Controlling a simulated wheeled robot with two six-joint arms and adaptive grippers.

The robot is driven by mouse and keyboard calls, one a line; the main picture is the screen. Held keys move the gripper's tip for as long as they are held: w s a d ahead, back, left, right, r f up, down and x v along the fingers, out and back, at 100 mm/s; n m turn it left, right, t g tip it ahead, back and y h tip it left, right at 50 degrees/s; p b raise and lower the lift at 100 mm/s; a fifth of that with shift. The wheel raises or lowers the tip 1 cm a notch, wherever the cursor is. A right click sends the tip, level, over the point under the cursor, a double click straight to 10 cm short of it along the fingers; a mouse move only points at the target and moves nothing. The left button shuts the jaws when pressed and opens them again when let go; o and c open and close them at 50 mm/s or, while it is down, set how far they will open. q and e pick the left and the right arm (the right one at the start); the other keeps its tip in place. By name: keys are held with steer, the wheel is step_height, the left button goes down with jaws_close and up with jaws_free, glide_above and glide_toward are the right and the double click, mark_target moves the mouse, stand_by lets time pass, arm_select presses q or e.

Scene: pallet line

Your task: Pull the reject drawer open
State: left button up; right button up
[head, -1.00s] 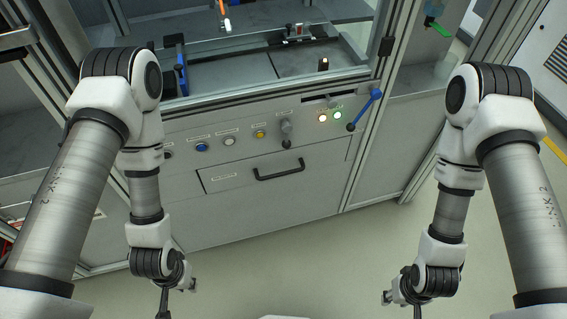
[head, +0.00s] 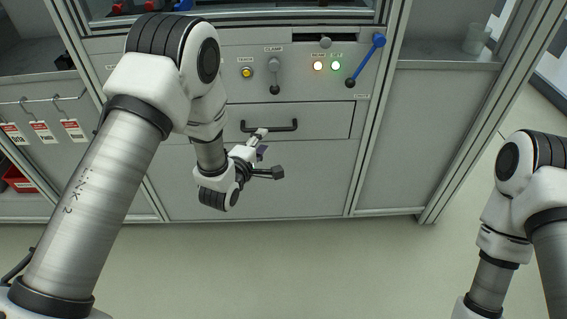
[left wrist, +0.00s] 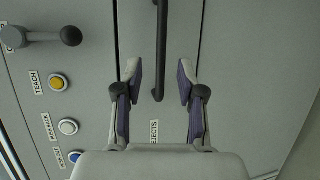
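The reject drawer (head: 325,117) is a grey front panel in the cabinet, and it sits flush and closed. Its black bar handle (head: 284,127) shows beside my left gripper (head: 272,153). In the left wrist view the drawer front (left wrist: 180,25) carries a partly hidden "REJECTS" label, and the handle (left wrist: 160,50) runs upright in the picture. My left gripper (left wrist: 160,78) is open there, with one finger on each side of the handle's end in the picture. I cannot tell whether the fingers reach the handle in depth. My right gripper is out of view.
Red tags (head: 42,130) hang at left. The floor (head: 330,265) before the cabinet is clear.

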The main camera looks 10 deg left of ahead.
mark_target(270, 129)
arm_select(q)
steer(key=x, duration=0.2)
steer(key=b+x, duration=0.1)
steer(key=x, duration=0.5)
steer(key=shift+w+a+f, duration=0.1)
steer(key=shift+w+a, duration=0.05)
steer(key=shift+a, duration=0.15)
jaws_close()
